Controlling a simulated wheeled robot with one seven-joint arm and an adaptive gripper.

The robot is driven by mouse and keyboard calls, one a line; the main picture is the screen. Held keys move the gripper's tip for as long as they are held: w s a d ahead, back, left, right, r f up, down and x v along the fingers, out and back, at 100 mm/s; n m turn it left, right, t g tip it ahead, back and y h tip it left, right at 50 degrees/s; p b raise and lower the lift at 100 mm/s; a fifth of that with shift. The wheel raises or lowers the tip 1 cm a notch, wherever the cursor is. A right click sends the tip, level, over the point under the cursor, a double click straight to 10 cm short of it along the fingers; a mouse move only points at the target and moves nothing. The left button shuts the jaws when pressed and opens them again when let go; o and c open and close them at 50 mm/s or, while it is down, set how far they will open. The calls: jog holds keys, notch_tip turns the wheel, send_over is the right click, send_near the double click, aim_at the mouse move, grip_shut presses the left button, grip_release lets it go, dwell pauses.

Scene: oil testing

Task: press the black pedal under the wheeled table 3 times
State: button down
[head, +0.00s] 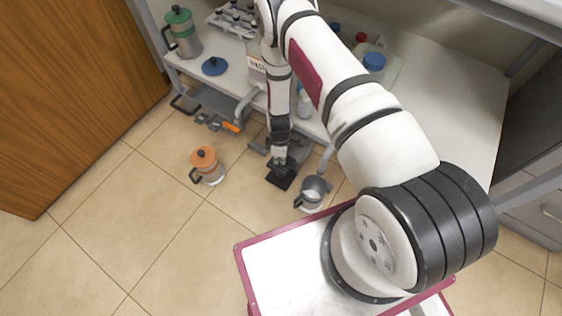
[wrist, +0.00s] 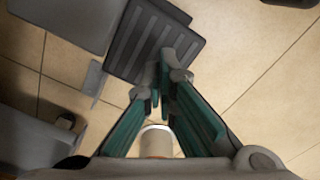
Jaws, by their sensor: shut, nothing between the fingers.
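The black pedal (head: 281,175) sits low near the floor, at the front edge of the wheeled table (head: 440,130). In the wrist view the ribbed black pedal (wrist: 148,42) fills the upper middle. My gripper (head: 279,158) points down at the pedal in the head view, with its tip just over the pedal's back part. In the wrist view my gripper (wrist: 163,85) has its green-sided fingers brought together, with nothing between them. The fingertips overlap the pedal's near edge. I cannot tell whether they touch it.
An orange-lidded pot (head: 206,165) stands on the floor left of the pedal. A green-lidded pot (head: 182,32) and a blue lid (head: 214,66) are on the table. Tiled floor in front left is free.

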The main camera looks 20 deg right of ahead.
aim_at(280, 165)
jog(key=shift+f, duration=0.15)
jog(key=shift+f+b, duration=1.9)
jog(key=shift+f, duration=0.05)
jog(key=shift+r, duration=0.1)
jog(key=shift+r+p, duration=1.05)
jog(key=shift+r, duration=0.35)
jog(key=shift+f, duration=0.1)
